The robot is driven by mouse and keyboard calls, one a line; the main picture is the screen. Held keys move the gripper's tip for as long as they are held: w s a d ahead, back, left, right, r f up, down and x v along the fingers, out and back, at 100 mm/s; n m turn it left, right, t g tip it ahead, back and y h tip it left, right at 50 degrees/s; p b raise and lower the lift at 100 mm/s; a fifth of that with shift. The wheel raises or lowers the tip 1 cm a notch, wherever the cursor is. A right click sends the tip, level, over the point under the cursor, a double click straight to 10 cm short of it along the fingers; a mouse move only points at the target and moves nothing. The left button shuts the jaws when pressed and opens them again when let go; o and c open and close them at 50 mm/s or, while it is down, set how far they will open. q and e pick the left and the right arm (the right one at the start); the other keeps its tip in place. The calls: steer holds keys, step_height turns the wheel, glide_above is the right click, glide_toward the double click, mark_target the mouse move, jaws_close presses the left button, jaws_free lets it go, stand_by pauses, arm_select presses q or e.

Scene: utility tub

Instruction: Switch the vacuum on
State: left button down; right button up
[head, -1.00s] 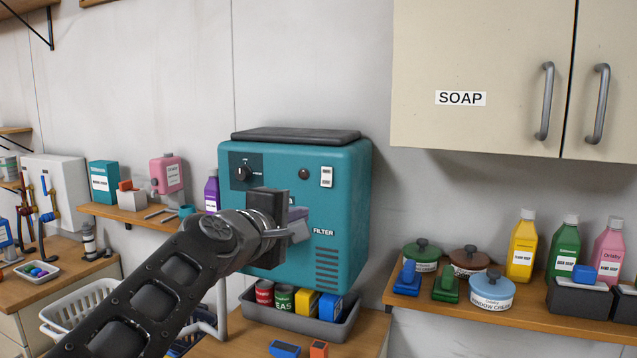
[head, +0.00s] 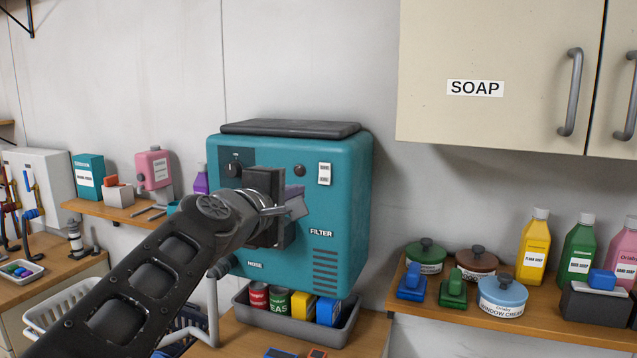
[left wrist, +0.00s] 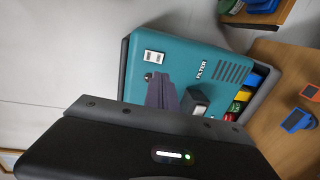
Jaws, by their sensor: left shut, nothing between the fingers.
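The vacuum is a teal wall box (head: 345,220) with a black top, "FILTER" and "HOSE" labels and vent slots. A white rocker switch (head: 324,174) sits at its upper right, beside a dark round button or lamp (head: 300,170). A black dial (head: 236,168) at the upper left is partly hidden by my arm. My left gripper (head: 298,203) is shut and empty in front of the box, below and left of the switch. In the left wrist view, the fingers (left wrist: 161,92) point at the box near the switch (left wrist: 154,57); contact cannot be told. My right gripper is not in view.
A grey bin (head: 345,325) of cans and boxes stands under the vacuum. A shelf (head: 430,302) with pots and bottles is at right, below the SOAP cabinet (head: 490,115). A white basket (head: 65,307) is at lower left.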

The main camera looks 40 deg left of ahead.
mark_target(324, 182)
arm_select(q)
steer(key=p+x, duration=0.2)
steer(key=x, duration=1)
steer(key=f+b, duration=0.1)
steer(key=b, duration=0.1)
steer(key=shift+w+b, duration=0.2)
steer(key=shift+b, duration=0.15)
steer(key=shift+r+p, duration=0.4)
